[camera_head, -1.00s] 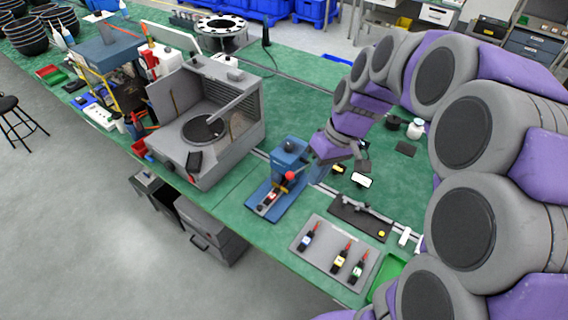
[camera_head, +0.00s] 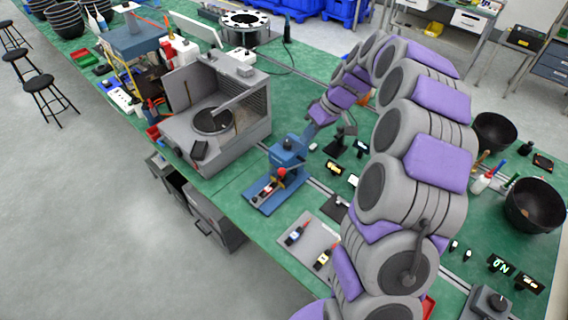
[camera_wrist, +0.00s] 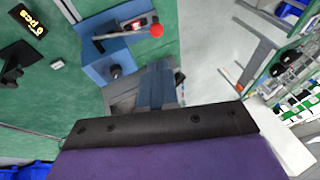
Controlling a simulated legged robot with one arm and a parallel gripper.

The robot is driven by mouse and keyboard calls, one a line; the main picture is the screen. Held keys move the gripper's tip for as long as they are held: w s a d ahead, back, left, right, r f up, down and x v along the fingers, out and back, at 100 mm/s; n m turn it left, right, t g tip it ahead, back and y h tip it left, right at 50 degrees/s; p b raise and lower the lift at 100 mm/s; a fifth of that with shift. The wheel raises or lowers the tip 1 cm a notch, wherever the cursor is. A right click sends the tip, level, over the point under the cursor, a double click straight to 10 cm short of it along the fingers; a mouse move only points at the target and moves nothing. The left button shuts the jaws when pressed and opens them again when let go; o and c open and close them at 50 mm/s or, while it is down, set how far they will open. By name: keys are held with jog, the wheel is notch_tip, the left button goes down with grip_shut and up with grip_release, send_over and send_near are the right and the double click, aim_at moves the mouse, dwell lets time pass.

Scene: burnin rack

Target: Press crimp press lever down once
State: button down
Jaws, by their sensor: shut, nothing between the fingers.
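The blue crimp press (camera_head: 288,152) stands on the green bench, with a base plate (camera_head: 274,193) reaching toward the front edge. Its lever ends in a red knob (camera_head: 282,173) on the front side. In the wrist view the press body (camera_wrist: 108,62) is at upper left, and the lever with its red knob (camera_wrist: 156,30) crosses above it. My gripper (camera_head: 311,131) is shut and empty, behind and above the press in the head view. Its closed fingers (camera_wrist: 157,82) show in the wrist view beside the press body, apart from the red knob. Whether they touch the body cannot be told.
A grey open-fronted machine (camera_head: 223,115) stands left of the press. A grey tray (camera_head: 305,243) with marker-like tools lies in front right, partly hidden by my arm. Small displays and black stands (camera_head: 342,138) are behind the press. Black bowls (camera_head: 533,205) stand far right.

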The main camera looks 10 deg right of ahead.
jog(key=shift+d, duration=0.15)
send_near(284, 169)
jog(key=x, duration=0.5)
jog(key=shift+a+f, duration=0.2)
jog(key=shift+a, duration=0.1)
jog(key=shift+w+f, duration=0.1)
jog(key=shift+f, duration=0.55)
jog(key=shift+a, duration=0.25)
